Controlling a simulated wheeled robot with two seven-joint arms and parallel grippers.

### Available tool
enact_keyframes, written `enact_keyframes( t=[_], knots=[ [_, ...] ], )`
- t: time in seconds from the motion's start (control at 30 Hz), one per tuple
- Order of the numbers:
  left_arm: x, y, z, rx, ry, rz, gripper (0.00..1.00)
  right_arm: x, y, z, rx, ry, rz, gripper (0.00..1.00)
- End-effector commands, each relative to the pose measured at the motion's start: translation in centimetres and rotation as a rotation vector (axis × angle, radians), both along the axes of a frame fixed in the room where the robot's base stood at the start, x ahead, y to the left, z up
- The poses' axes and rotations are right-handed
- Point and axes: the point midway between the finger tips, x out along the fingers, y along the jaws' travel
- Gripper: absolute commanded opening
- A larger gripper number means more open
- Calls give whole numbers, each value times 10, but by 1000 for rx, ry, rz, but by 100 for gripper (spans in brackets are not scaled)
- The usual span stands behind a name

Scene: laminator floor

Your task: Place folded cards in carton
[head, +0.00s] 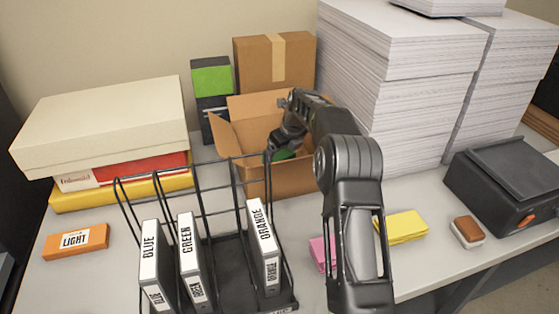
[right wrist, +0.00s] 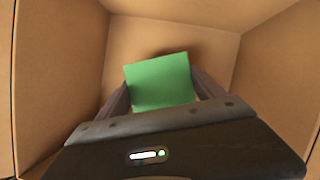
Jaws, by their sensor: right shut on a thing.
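An open cardboard carton (head: 238,137) stands at the back of the table with its flaps spread. My right gripper (head: 285,150) reaches down into it. It is shut on a green folded card (right wrist: 160,80), with a finger on each side in the right wrist view. The card's green also shows inside the carton in the head view (head: 284,154). Whether the card touches the carton floor (right wrist: 140,40) is not clear. A yellow folded card (head: 402,227) lies on the table to the right. A pink folded card (head: 322,252) lies partly behind my right arm. My left gripper is not in view.
A wire rack (head: 205,245) with blue, green and orange binders stands in front of the carton. Tall paper stacks (head: 400,80) stand right of it; boxes and books (head: 105,130) lie left. A closed taped box (head: 262,65) is behind. A black device (head: 505,185) and an eraser-like block (head: 467,232) are right.

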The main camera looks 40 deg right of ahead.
Motion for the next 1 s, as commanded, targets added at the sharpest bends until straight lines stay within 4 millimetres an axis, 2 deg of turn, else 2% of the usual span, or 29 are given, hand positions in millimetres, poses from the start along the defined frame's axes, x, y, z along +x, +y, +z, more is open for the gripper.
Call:
enact_keyframes(
  t=[0.2,0.57,0.6,0.83,1.0],
  knots=[
    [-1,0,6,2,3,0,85,0,0,-24,0,-1,0,24],
    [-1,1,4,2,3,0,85,0,0,-28,0,-1,0,24],
    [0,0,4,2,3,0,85,0,0,-28,0,0,0,80],
    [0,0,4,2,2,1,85,0,0,-27,0,0,0,99],
    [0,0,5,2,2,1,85,0,0,-27,0,0,0,99]
  ],
)
